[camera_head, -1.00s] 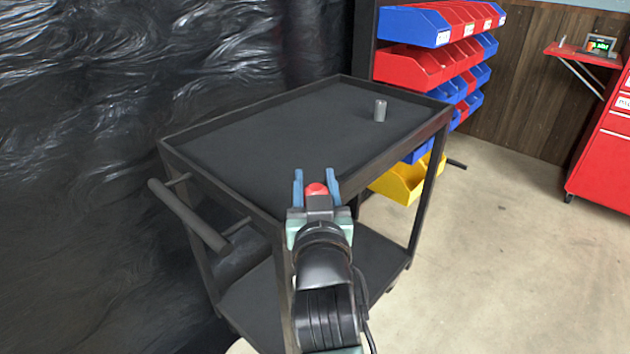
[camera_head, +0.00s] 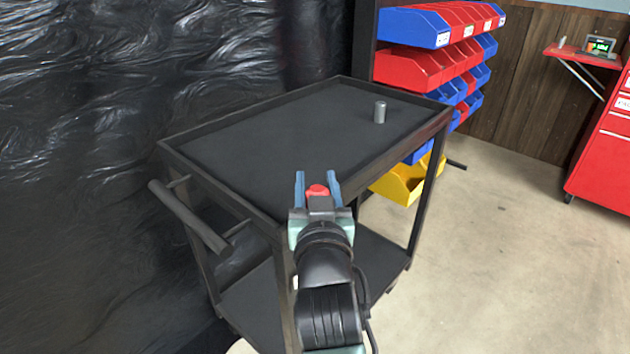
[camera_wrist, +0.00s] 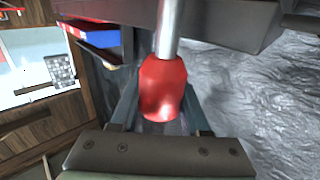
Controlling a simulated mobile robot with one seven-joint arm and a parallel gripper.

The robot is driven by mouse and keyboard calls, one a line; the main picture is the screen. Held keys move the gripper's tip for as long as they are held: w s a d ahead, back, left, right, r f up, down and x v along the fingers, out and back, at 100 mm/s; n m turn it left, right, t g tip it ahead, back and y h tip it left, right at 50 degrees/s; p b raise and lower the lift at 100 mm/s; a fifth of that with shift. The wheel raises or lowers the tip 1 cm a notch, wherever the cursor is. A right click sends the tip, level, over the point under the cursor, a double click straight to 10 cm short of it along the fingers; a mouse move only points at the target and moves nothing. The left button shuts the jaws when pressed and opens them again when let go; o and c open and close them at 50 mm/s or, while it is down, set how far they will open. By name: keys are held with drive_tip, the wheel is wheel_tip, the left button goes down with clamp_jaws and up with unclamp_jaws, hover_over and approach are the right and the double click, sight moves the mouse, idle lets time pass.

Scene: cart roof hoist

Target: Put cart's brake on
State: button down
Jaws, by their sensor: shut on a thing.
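The black two-shelf cart (camera_head: 270,222) stands in front of me, with its push handle (camera_head: 188,215) at the left end. The brake lever's red knob (camera_head: 317,191) is at the cart's near side, between the fingers of my gripper (camera_head: 318,184). In the wrist view the red knob (camera_wrist: 162,90) sits at the end of a metal rod (camera_wrist: 169,30) that runs to the dark cart edge (camera_wrist: 215,22). My gripper (camera_wrist: 160,112) is shut on the knob, with one finger on either side. The fingers' exact contact is partly hidden by the knob.
A grey cylinder (camera_head: 380,111) stands on the cart's top shelf. Red and blue bins (camera_head: 420,68) and a yellow bin (camera_head: 402,183) are behind the cart. A red cabinet (camera_head: 603,150) is at the right. Black plastic sheeting (camera_head: 90,120) hangs at the left. The floor at the right is clear.

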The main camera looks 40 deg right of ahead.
drive_tip(key=d+m+p, duration=0.1)
drive_tip(key=p, duration=0.1)
drive_tip(key=d+f+m+g+y+p, duration=0.1)
drive_tip(key=d+p, duration=0.1)
drive_tip(key=p, duration=0.1)
drive_tip(key=d+f+g+y+p, duration=0.1)
drive_tip(key=d+p, duration=0.1)
drive_tip(key=shift+w+d+m+p, duration=0.2)
drive_tip(key=shift+d+m+p, duration=0.05)
drive_tip(key=shift+m+p, duration=0.15)
drive_tip(key=shift+c, duration=1.9)
unclamp_jaws()
drive_tip(key=p+v, duration=0.1)
drive_tip(key=v, duration=1.2)
drive_tip(key=shift+d, duration=0.1)
